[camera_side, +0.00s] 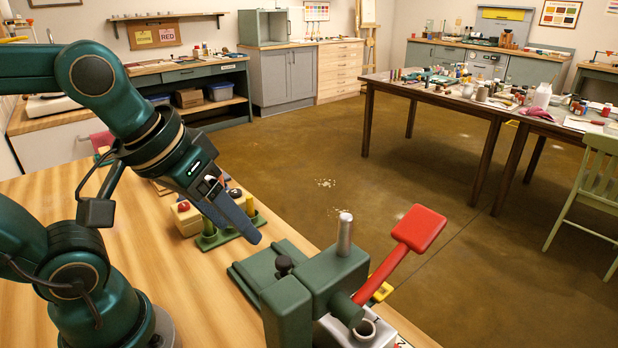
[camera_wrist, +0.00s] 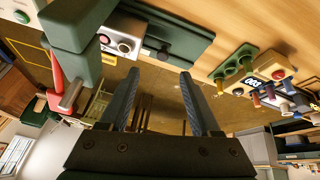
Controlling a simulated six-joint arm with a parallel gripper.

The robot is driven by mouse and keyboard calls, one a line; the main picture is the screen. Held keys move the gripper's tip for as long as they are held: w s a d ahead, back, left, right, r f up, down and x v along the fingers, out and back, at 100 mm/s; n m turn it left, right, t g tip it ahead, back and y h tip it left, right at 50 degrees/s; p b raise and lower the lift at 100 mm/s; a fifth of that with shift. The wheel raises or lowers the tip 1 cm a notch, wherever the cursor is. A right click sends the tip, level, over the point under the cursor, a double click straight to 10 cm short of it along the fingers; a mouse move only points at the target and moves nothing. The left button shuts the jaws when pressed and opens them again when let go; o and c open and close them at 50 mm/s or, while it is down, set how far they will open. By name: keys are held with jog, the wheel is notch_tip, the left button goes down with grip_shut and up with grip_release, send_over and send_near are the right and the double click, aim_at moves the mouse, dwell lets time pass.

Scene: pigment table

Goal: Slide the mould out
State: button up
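A green press (camera_side: 315,278) with a red lever paddle (camera_side: 418,228) stands at the table's right edge. A dark green slide plate (camera_side: 258,268) with a black knob (camera_side: 284,265) extends from its side. A silver block with round openings, which looks like the mould (camera_side: 334,330), sits low at the press, partly hidden and cut off by the frame. In the wrist view this silver block (camera_wrist: 122,38) lies between the press body and the slide plate (camera_wrist: 180,35). My gripper (camera_side: 250,232) is above the table, left of the press; its fingers (camera_wrist: 160,74) are apart and empty.
A green holder with coloured pegs (camera_side: 228,230) and a yellow box with a red button (camera_side: 186,216) stand behind and below my gripper. The wooden tabletop (camera_side: 190,300) in front is clear. Beyond its edge is open floor.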

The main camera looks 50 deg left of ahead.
jog(key=w+n+g, duration=0.3)
jog(key=w+n, duration=0.1)
jog(key=w, duration=0.1)
jog(key=n+g, duration=0.2)
send_over(283, 259)
notch_tip(283, 259, down, 6)
jog(key=shift+w+d+r, duration=0.1)
jog(key=shift+f, duration=2.85)
grip_shut()
jog(key=shift+r, duration=0.1)
